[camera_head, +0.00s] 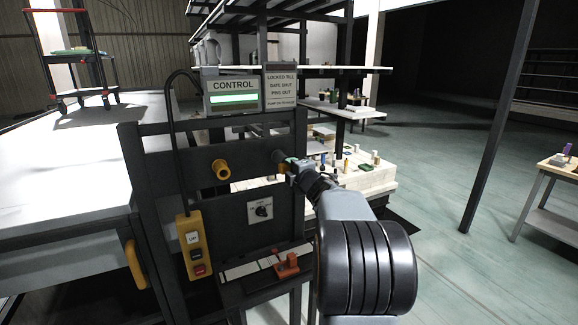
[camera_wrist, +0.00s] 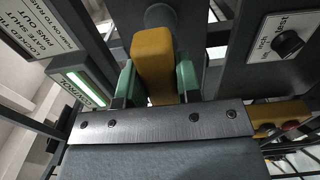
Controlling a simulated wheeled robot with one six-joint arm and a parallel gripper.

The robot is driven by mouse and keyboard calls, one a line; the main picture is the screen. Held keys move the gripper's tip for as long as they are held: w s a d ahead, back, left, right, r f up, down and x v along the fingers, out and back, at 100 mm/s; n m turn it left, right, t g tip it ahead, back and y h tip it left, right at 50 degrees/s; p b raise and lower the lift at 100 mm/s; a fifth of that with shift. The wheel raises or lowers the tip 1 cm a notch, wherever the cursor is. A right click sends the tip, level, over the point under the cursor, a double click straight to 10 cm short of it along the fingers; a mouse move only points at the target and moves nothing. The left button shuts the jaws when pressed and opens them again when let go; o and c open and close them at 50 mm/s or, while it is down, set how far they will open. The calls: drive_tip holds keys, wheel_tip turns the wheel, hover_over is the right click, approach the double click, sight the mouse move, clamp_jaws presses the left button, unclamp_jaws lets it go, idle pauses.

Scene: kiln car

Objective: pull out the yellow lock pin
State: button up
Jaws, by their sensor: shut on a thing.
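A yellow lock pin (camera_wrist: 153,55) fills the wrist view's upper middle, its blocky handle between my gripper's green finger pads. My gripper (camera_wrist: 156,80) is shut on this handle. A dark round collar (camera_wrist: 160,16) is just behind the pin. In the head view my gripper (camera_head: 293,165) is at the right side of the dark control frame, and little of the held pin shows beside it. I cannot tell how deep the pin sits. Another yellow knob-like pin (camera_head: 220,169) sticks out of the same frame to the left, apart from my gripper.
A control box (camera_head: 233,96) with a lit green strip and a notice sign (camera_head: 281,90) stand on top of the frame. A rotary switch (camera_head: 262,210), yellow pendant (camera_head: 194,246) and red-orange lever (camera_head: 287,264) are below. A pale loaded deck (camera_head: 375,181) lies behind. Floor is open at right.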

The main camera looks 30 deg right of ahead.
drive_tip(key=s+b, duration=0.1)
drive_tip(key=s, duration=0.5)
drive_tip(key=shift+s+a, duration=0.25)
drive_tip(key=shift+a, duration=0.2)
drive_tip(key=s, duration=0.6)
drive_tip(key=shift+a, duration=0.45)
